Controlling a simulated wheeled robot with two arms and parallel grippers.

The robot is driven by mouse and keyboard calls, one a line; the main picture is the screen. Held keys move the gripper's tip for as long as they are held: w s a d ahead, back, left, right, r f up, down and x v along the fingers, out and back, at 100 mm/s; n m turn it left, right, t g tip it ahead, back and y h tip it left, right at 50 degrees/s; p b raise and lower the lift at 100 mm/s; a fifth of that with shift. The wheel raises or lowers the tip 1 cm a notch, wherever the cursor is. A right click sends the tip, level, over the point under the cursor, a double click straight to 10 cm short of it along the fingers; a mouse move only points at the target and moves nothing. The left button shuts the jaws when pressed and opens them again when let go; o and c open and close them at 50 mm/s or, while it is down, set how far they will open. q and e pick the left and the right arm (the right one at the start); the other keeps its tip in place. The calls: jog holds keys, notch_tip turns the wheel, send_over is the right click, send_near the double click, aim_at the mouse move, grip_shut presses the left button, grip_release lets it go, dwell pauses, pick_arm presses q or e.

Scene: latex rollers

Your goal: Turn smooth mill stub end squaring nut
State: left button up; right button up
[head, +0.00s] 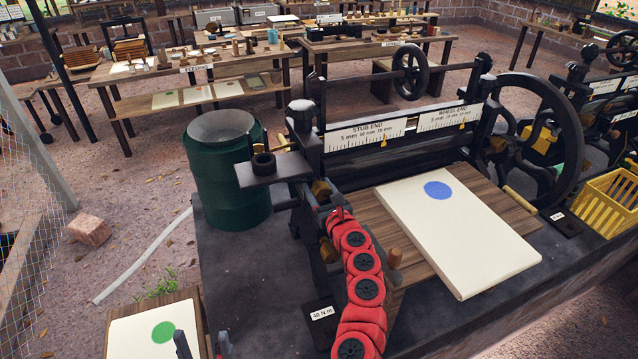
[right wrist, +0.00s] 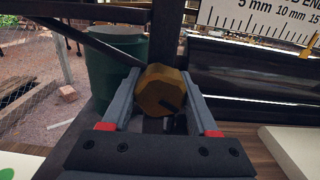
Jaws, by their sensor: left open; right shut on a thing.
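In the right wrist view, the brass-coloured squaring nut (right wrist: 162,90) sits between the two grey fingers of my right gripper (right wrist: 160,80), which is shut on it. In the head view, my red right arm reaches the stub end of the smooth mill, and the nut (head: 320,188) is partly hidden there. The STUB END scale (head: 362,134) reads 5, 10 and 15 mm, with a yellow pointer near the 15 mm side. The WHEEL END scale (head: 449,117) has its own pointer. My left gripper (head: 202,345) is open and empty at the bottom left, only its fingertips showing.
A pale sheet with a blue dot (head: 438,190) lies on the mill's wooden board. A green barrel (head: 228,175) stands left of the mill. A sheet with a green dot (head: 163,332) lies at lower left. A "40 N m" label (head: 322,313) lies by my right arm.

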jog(key=shift+m, duration=0.7)
jog(key=o, duration=1.4)
jog(key=shift+c, duration=0.2)
jog(key=shift+v, duration=0.8)
jog(key=b+v, duration=0.3)
jog(key=v, duration=1.2)
jog(key=shift+s, duration=0.35)
jog(key=shift+d, duration=0.1)
